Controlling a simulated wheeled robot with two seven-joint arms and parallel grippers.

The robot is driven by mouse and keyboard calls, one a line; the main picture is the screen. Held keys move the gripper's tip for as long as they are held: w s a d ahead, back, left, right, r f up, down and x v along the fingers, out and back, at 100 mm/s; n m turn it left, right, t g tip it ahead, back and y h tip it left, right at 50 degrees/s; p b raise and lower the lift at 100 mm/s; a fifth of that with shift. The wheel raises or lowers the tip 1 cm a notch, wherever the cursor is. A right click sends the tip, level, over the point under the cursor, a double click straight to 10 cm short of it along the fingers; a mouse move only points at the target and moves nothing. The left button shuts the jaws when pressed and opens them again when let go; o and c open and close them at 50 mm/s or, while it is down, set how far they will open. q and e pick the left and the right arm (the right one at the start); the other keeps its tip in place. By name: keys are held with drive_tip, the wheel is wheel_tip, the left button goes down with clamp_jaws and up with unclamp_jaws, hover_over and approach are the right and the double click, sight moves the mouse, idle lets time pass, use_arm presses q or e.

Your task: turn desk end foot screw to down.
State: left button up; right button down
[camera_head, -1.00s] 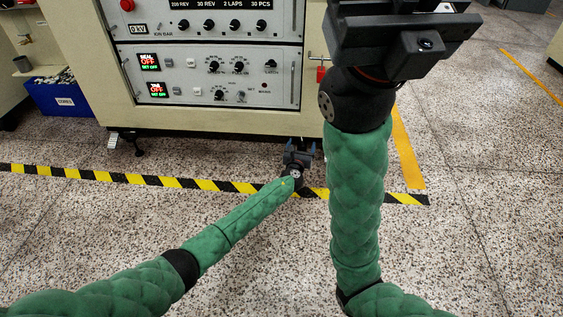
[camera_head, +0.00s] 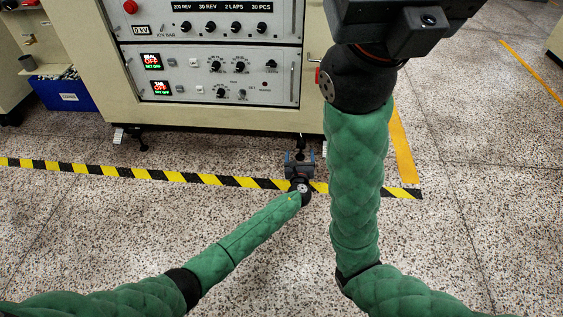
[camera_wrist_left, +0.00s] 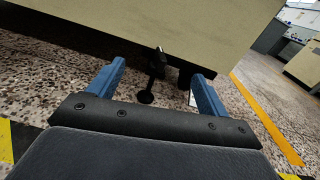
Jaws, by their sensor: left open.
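The desk end foot screw (camera_wrist_left: 155,69) is a dark upright stem with a round black pad, under the pale desk's lower edge in the left wrist view. In the head view only its top (camera_head: 301,142) shows below the desk, behind my left gripper (camera_head: 300,158). In the left wrist view the two blue fingers of my left gripper (camera_wrist_left: 157,70) are apart, with the screw between them in the picture and nothing held. I cannot tell how far ahead the screw is. My right gripper (camera_head: 400,22) is cut off at the top; its fingers do not show.
The pale desk (camera_head: 220,115) carries grey control panels (camera_head: 215,75). Another foot (camera_head: 141,141) stands under its left part. A blue bin (camera_head: 65,94) is at far left. Yellow-black tape (camera_head: 160,175) crosses the speckled floor, which is open in front.

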use_arm(q)
drive_tip(key=s+a+r+n+g+y+p, duration=0.1)
drive_tip(key=s+a+r+n+g+p, duration=0.1)
drive_tip(key=s+r+n+p, duration=0.4)
drive_tip(key=s+a+r+n+g+y+p, duration=0.2)
drive_tip(key=s+r+n+p, duration=0.4)
drive_tip(key=s, duration=0.5)
drive_tip(key=shift+s+a+r+n+g+y+p, duration=0.15)
drive_tip(key=shift+a+r+n+g+y+p, duration=0.15)
drive_tip(key=shift+a+n+g+p, duration=0.9)
drive_tip(key=shift+d+t+p, duration=0.3)
drive_tip(key=shift+t+p, duration=0.1)
